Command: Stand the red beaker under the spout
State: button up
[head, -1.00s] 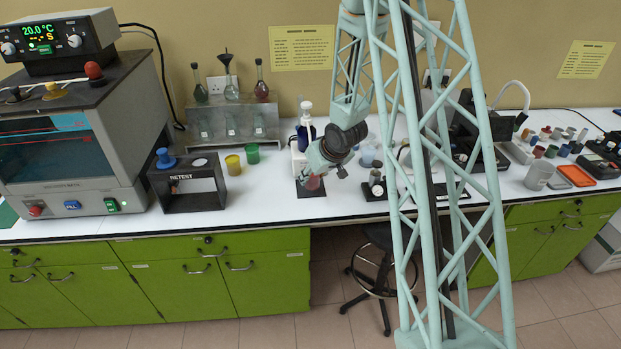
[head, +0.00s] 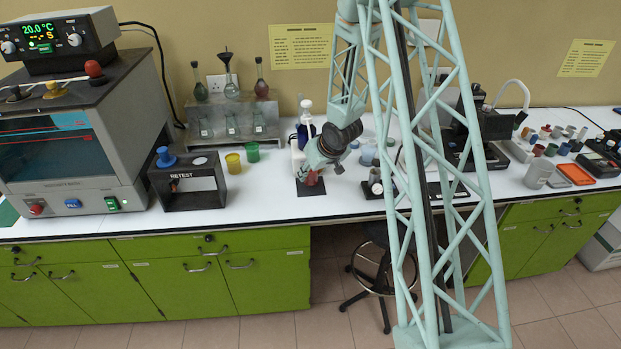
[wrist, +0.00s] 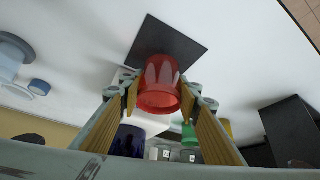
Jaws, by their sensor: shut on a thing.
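The red beaker (wrist: 161,82) is between the two fingers of my gripper (wrist: 158,92) in the wrist view, with a pad against each side. In the head view, the beaker (head: 312,178) shows below my gripper (head: 318,164), over the dark square mat (head: 304,190). The mat also shows in the wrist view (wrist: 166,48). I cannot tell whether the beaker touches it. The white and blue dispenser (head: 304,132) stands directly behind the beaker. Its dark blue part (wrist: 128,141) shows in the wrist view. The spout is hidden by my gripper.
A black RETEST box (head: 186,184) stands to the left, with yellow (head: 233,164) and green (head: 252,152) cups beside it. A small gauge on a black base (head: 376,184) stands close on the right. The bench front edge lies just before the mat.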

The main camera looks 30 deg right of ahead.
jog(key=shift+f, duration=1)
jog(key=shift+f, duration=0.15)
jog(key=o, duration=0.8)
jog(key=shift+v, duration=0.9)
jog(key=p+v, duration=0.1)
jog(key=v, duration=0.9)
jog(key=shift+r, duration=0.25)
jog(key=shift+r, duration=0.1)
